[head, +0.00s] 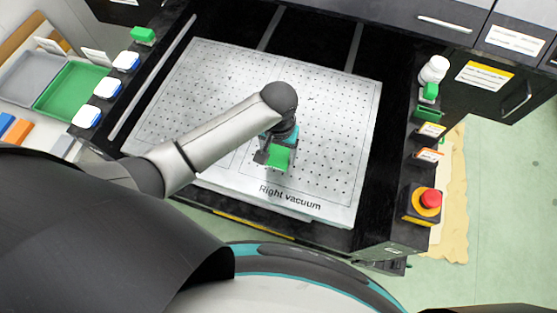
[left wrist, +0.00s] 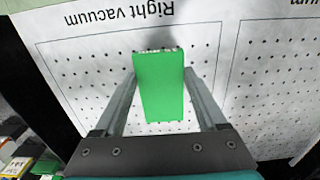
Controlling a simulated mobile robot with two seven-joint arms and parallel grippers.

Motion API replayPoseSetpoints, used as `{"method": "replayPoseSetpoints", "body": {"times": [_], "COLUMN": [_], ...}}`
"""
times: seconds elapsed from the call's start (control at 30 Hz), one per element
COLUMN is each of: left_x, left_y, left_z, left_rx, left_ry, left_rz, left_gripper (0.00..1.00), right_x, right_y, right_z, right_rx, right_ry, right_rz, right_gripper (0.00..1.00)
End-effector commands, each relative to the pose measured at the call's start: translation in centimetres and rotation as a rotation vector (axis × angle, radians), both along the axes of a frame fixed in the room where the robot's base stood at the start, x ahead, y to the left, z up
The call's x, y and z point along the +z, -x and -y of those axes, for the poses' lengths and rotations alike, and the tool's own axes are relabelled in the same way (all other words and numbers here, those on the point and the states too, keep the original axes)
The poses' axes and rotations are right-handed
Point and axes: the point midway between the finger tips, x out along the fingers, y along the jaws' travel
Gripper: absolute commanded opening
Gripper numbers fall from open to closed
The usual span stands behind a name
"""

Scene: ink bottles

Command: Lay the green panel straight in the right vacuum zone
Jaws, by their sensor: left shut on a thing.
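My left gripper (head: 273,160) is shut on the green panel (head: 280,157), over the perforated metal plate (head: 200,85) near the printed words "Right vacuum". In the left wrist view the panel (left wrist: 158,90) lies between the two grey fingers, with its long side running away from the palm. It is over the outlined right vacuum zone (left wrist: 75,95), close to the label side. A dark shadow falls beyond its far end. I cannot tell whether the panel touches the plate. My right gripper is not in view.
A red stop button (head: 430,198) on a yellow-black box stands at the right. A white bottle (head: 434,69) is behind it. Green (head: 72,88) and grey (head: 28,75) trays are at the left, beside several white-and-blue switches. The plate around the panel is clear.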

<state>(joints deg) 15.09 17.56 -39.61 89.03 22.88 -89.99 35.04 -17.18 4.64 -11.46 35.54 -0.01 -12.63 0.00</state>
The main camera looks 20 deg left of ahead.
Motion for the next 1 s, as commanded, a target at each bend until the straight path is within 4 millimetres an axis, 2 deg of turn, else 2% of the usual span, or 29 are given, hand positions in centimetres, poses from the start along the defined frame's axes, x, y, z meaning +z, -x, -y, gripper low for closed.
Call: {"method": "replayPoseSetpoints", "body": {"times": [0.03,0.23,0.5,0.9,0.93,1.0], "left_x": [-0.8,-2.3,-5.5,-5.9,-5.9,-5.8], "left_y": [0.0,0.0,0.0,0.0,0.0,0.0], "left_z": [0.0,0.0,0.0,0.0,0.0,0.0], "left_rx": [0.0,0.0,-0.001,0.0,0.0,0.0], "left_ry": [0.0,0.0,0.0,0.0,0.0,0.0], "left_rz": [-0.001,-0.001,0.0,0.001,0.001,0.001], "left_gripper": [0.19,0.19,0.19,0.19,0.75,0.83], "right_x": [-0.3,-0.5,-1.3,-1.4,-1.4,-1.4], "right_y": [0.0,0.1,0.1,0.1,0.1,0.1], "right_z": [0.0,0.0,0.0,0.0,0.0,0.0], "right_rx": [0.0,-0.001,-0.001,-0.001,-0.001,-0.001], "right_ry": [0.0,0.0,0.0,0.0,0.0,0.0], "right_rz": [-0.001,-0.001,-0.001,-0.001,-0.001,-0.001], "right_gripper": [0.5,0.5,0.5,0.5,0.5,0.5]}}
